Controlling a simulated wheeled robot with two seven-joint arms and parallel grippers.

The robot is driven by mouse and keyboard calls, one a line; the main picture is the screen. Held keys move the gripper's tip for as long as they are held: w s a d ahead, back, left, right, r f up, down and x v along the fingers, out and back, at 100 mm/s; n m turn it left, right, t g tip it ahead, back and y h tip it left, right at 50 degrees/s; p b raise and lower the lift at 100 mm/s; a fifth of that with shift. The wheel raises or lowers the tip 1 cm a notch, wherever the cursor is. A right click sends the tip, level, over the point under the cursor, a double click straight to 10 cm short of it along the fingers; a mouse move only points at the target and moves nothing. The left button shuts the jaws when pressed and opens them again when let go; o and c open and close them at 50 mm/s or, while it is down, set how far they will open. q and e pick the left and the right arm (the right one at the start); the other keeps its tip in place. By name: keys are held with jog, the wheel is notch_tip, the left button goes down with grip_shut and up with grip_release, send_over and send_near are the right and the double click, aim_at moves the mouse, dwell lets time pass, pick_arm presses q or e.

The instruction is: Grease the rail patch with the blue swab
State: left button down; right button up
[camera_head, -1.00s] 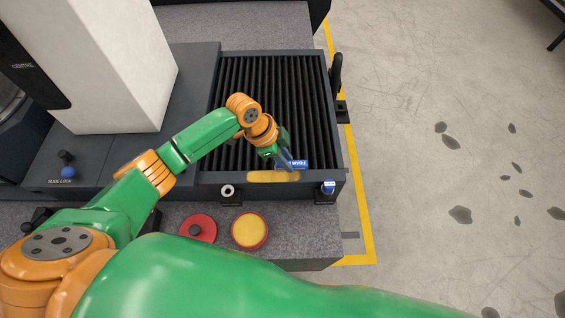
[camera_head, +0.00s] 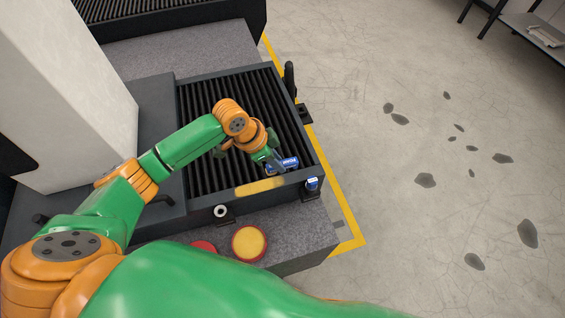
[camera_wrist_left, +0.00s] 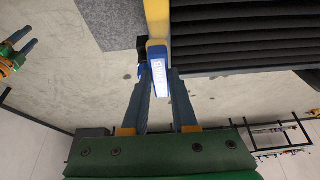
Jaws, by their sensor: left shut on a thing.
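The rail patch (camera_head: 260,187) is a yellow band on the front rail, left of and nearer than the swab. Whether the swab touches the rail cannot be told.
A round red tin with yellow contents (camera_head: 249,243) stands on the granite ledge. A red disc (camera_head: 204,246) beside it is partly hidden by my arm. A small blue-and-white piece (camera_head: 312,183) is at the rail's right corner. A black handle (camera_head: 290,80) rises behind. Open floor lies right.

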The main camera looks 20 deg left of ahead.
aim_at(266, 169)
pick_arm(q)
jog(key=shift+f+b, duration=0.35)
jog(key=shift+f, duration=0.1)
jog(key=f+b, duration=0.1)
jog(key=b, duration=0.1)
jog(key=f+b, duration=0.1)
jog(key=f, duration=0.1)
jog(key=f+b, duration=0.2)
jog(key=shift+w+d+f+b, duration=0.2)
jog(key=shift+w+b, duration=0.15)
jog(key=shift+s+a+r+p, duration=0.4)
jog(key=shift+s+a+p, duration=0.15)
jog(key=shift+a+p, duration=0.3)
jog(key=shift+s+a+f, duration=0.1)
jog(key=shift+s+a, duration=0.1)
jog(key=shift+s, duration=0.05)
jog(key=shift+w, duration=0.1)
jog(key=shift+f+b, duration=0.35)
jog(key=shift+f, duration=0.4)
jog(key=shift+d, duration=0.1)
